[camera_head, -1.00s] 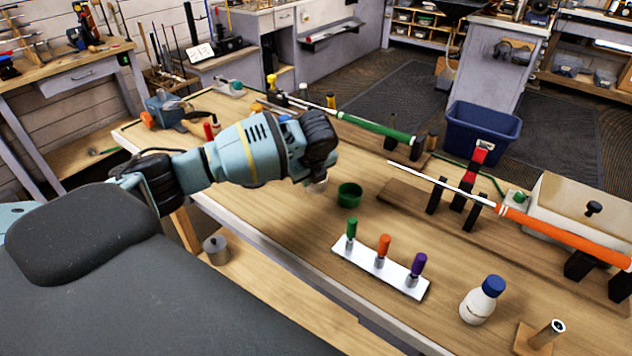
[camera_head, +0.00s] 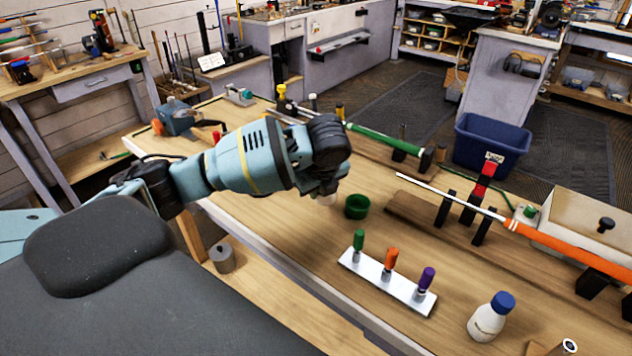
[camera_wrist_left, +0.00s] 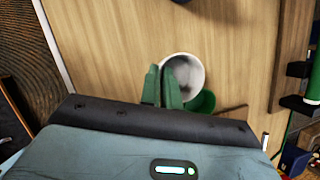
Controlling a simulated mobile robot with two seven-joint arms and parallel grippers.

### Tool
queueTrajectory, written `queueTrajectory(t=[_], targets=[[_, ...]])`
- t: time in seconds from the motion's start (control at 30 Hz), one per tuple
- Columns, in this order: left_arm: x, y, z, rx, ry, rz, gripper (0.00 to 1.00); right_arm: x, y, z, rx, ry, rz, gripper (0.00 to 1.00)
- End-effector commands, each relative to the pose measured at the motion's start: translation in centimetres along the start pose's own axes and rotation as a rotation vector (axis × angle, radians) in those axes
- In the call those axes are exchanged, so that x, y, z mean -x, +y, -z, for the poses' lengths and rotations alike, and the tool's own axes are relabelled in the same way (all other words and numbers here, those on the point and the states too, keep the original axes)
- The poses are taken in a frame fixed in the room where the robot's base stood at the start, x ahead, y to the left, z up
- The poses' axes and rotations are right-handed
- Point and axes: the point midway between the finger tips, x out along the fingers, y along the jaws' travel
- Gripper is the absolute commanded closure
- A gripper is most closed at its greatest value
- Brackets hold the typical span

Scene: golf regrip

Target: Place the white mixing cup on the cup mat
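The white mixing cup (camera_wrist_left: 190,68) shows from above in the left wrist view, its round mouth open. I cannot tell whether the cup touches the bench. I cannot make out a cup mat. My right gripper is not in view.
A green cup (camera_head: 356,207) stands close to the white cup. A white rack (camera_head: 385,284) with three coloured-handled tools and a blue-capped bottle (camera_head: 490,318) are nearer. Golf clubs with green (camera_head: 385,138) and orange (camera_head: 570,245) grips lie beyond. Bare bench (camera_head: 290,230) lies left of the rack.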

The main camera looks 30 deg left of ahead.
Motion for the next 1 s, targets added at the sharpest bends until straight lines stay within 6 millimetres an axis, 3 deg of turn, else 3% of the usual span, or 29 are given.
queueTrajectory(t=[0.2, 0.4, 0.6, 1.0], targets=[[2.5, 2.3, 4.2, -0.004, 0.001, 0.003, 1.0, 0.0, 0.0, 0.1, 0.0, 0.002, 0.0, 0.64], [4.2, 3.9, 7.0, -0.001, 0.001, 0.003, 1.0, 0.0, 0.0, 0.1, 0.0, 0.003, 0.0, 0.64], [5.0, 4.6, 8.3, 0.0, 0.0, 0.0, 1.0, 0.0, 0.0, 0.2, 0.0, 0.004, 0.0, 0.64], [5.0, 4.7, 9.0, 0.056, -0.007, -0.023, 1.0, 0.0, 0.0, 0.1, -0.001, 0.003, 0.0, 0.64]])
